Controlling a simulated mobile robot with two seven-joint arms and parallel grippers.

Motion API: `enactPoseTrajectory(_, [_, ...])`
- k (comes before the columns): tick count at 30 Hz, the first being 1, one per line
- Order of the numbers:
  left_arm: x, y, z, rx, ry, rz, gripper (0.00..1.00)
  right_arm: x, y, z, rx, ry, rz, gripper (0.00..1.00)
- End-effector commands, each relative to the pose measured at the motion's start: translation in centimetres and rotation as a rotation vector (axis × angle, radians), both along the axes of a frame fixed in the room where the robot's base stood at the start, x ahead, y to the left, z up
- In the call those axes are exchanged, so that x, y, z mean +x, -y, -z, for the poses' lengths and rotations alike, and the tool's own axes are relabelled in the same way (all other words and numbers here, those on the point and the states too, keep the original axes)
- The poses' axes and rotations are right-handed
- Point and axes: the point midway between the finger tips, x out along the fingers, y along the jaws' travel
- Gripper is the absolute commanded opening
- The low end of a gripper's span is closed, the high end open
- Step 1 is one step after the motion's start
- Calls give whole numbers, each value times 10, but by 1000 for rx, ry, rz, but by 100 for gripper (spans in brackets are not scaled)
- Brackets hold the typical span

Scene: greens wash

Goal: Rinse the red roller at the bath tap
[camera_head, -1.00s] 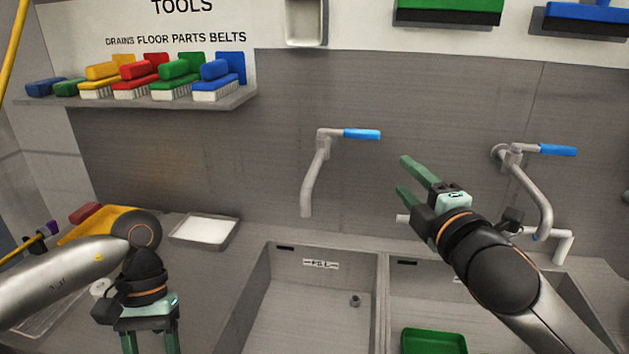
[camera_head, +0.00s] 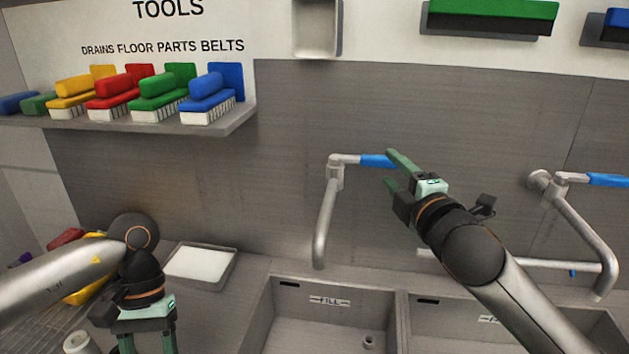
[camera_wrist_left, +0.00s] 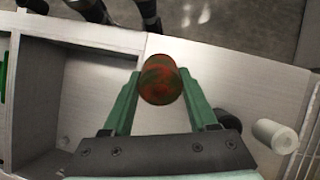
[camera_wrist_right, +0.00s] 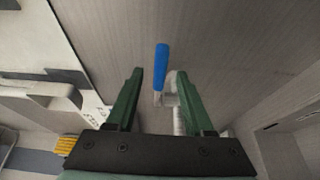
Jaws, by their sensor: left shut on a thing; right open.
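The red roller (camera_wrist_left: 160,82) shows in the left wrist view, with dark green smears on its surface. My left gripper (camera_wrist_left: 160,90) is shut on it. In the head view my left gripper (camera_head: 146,342) is at the bottom left, cut off by the frame edge, and the roller is out of sight. A grey tap (camera_head: 326,215) with a blue lever (camera_head: 376,160) is on the wall above the left basin. My right gripper (camera_head: 393,172) is open at the lever's right end. In the right wrist view the blue lever (camera_wrist_right: 161,66) appears between the open fingers.
The left basin (camera_head: 330,328) is marked FILL. A second tap (camera_head: 590,245) with a blue lever stands at the right, beyond my right arm. A white tray (camera_head: 200,263) lies on the counter at the left. Several coloured brushes sit on the wall shelf (camera_head: 190,128).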

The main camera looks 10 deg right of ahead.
Motion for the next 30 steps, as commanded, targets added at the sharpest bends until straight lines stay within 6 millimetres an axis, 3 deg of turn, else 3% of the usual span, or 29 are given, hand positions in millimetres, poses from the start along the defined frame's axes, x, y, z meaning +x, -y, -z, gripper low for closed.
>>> enactPoseTrajectory(6, [0, 0, -6, 0, 0, 0, 1, 37, -5, -1, 1, 0, 0, 52])
enactPoseTrajectory(13, [0, 0, -9, 0, 0, 0, 1, 64, -8, -1, 0, 0, 0, 52])
enactPoseTrajectory(27, [0, 0, -10, 0, 0, 0, 1, 75, -9, 0, -1, 0, -1, 52])
enactPoseTrajectory(30, [0, 0, -10, 0, 0, 0, 1, 75, -9, 0, -1, 0, -1, 44])
